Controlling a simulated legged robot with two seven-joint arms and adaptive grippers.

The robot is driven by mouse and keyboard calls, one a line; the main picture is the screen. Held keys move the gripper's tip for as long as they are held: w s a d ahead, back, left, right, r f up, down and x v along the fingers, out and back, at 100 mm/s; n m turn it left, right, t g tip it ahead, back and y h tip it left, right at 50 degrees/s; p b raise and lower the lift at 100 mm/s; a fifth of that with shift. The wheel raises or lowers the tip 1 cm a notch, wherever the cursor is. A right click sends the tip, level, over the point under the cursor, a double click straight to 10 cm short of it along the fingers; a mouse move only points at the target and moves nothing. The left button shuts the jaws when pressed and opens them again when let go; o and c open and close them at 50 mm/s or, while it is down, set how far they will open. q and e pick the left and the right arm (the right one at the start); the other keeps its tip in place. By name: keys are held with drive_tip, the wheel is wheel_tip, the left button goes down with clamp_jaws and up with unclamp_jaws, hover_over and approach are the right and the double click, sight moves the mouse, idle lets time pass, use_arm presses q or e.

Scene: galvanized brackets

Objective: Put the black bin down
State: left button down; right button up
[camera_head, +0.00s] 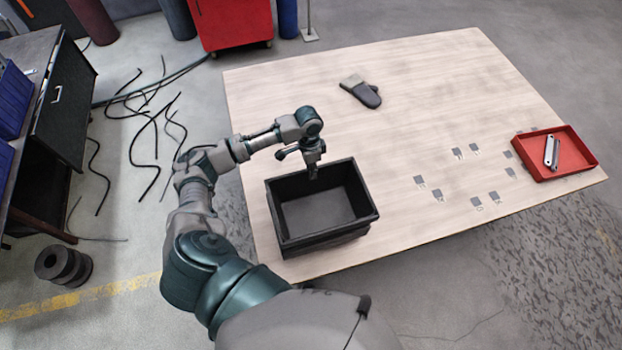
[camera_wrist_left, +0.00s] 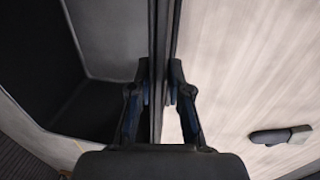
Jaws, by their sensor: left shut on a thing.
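The black bin (camera_head: 322,238) is an open, empty box at the left side of the wooden table (camera_head: 420,90). My left gripper (camera_head: 312,172) is at the bin's far wall, with its fingers pointing down. In the left wrist view, the two fingers (camera_wrist_left: 160,95) are shut on the bin's wall (camera_wrist_left: 158,50), with the bin's inside on the left and the table on the right. The bin looks level. I cannot tell whether its bottom touches the table. My right gripper is not in view.
A red tray (camera_head: 572,168) with metal pieces stands at the table's right edge. Several small grey brackets (camera_head: 457,153) lie left of it.

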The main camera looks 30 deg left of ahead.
use_arm(q)
drive_tip(key=shift+a+f, duration=0.2)
drive_tip(key=shift+f, duration=0.4)
drive_tip(key=shift+a+f, duration=0.2)
drive_tip(key=shift+f, duration=0.4)
drive_tip(key=f, duration=0.3)
drive_tip(key=shift+s+a+f, duration=0.1)
drive_tip(key=shift+a+f, duration=0.1)
drive_tip(key=shift+a, duration=0.2)
drive_tip(key=shift+d, duration=0.2)
drive_tip(key=c, duration=1.1)
unclamp_jaws()
drive_tip(key=shift+d+r, duration=0.1)
drive_tip(key=shift+d, duration=0.2)
drive_tip(key=shift+a+r, duration=0.1)
drive_tip(key=shift+r, duration=0.05)
wheel_tip(320, 180, up, 12)
drive_tip(key=w+a, duration=0.1)
drive_tip(key=shift+w+a+f+b, duration=0.15)
drive_tip(key=shift+a+f+b, duration=0.1)
drive_tip(key=shift+b, duration=0.05)
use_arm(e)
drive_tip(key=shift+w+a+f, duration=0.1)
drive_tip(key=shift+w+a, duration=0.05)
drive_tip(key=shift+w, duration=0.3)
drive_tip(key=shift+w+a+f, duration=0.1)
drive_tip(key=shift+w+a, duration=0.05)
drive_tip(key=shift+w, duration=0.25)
